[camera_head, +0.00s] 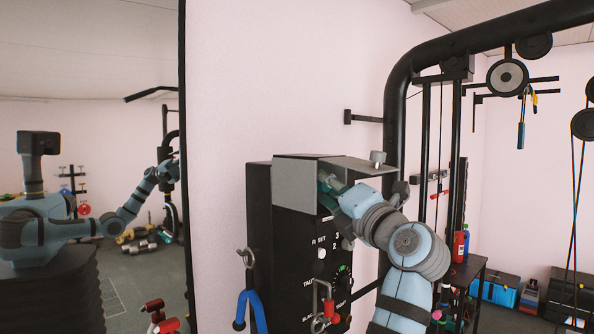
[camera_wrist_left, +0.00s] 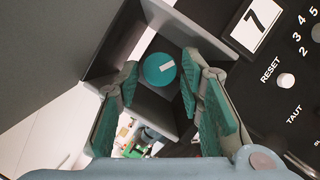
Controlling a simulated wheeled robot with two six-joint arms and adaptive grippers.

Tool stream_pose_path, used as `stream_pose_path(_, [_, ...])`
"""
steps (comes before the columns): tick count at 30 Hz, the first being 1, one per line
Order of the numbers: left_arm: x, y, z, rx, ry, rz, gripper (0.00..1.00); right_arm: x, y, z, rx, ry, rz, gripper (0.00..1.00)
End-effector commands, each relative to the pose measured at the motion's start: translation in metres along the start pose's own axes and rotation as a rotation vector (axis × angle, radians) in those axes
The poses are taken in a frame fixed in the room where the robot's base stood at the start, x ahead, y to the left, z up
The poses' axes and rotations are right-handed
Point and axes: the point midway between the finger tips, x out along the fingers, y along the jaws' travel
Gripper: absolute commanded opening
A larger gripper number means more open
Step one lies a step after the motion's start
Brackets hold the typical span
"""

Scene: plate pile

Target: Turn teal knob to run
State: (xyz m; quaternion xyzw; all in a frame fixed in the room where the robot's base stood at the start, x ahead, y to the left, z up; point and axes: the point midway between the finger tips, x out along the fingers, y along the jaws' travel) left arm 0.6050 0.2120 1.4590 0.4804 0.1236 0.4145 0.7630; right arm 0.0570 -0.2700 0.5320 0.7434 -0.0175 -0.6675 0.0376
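The round teal knob (camera_wrist_left: 158,75) with a white mark sits inside a grey open-sided hood (camera_wrist_left: 118,32) in the left wrist view. Its white mark points to the right in that picture. No "run" label is legible. My left gripper (camera_wrist_left: 160,86) is open, with one teal finger on each side of the knob and gaps seen between fingers and knob. In the head view the hood (camera_head: 294,183) is at the top of a black control box (camera_head: 260,210), and my left gripper (camera_head: 331,188) reaches under it; the knob is hidden there. My right gripper is not in view.
The box's front has a white RESET button (camera_wrist_left: 285,80), a "7" display (camera_wrist_left: 254,24), a red lever (camera_head: 328,306) and numbered positions. A blue handle (camera_head: 250,306) hangs at the box's left. Black gym frame tubes (camera_head: 395,110) stand behind. A mirror (camera_head: 90,70) reflects me.

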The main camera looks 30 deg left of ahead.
Motion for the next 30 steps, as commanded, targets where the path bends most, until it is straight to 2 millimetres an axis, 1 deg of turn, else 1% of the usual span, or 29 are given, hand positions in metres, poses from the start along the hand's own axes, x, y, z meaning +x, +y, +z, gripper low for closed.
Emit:
stream_pose_path(1, [0.0011, 0.0007, 0.0045, 0.000, -0.006, -0.005, 0.35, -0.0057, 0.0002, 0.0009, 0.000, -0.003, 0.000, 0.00])
stream_pose_path(3, [0.0015, -0.0013, 0.0071, -0.003, -0.013, -0.009, 0.35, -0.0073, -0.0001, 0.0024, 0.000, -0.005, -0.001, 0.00])
stream_pose_path(11, [0.0014, -0.0036, 0.0070, -0.004, -0.017, -0.011, 0.35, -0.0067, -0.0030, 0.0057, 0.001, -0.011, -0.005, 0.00])
stream_pose_path(12, [0.0014, -0.0036, 0.0067, -0.004, -0.016, -0.010, 0.33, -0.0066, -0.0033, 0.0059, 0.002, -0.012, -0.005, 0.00])
stream_pose_path(14, [0.0015, -0.0034, 0.0063, -0.004, -0.016, -0.010, 0.23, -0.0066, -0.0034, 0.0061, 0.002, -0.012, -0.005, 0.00])
stream_pose_path(18, [0.0018, -0.0032, 0.0057, -0.004, -0.014, -0.009, 0.01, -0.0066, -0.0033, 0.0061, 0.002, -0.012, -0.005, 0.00])
stream_pose_path(25, [0.0022, -0.0031, 0.0053, -0.013, -0.013, -0.004, 0.00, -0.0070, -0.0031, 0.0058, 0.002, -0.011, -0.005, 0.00])
stream_pose_path(30, [0.0025, -0.0033, 0.0053, -0.061, -0.013, 0.016, 0.00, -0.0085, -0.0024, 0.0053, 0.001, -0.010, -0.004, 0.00])
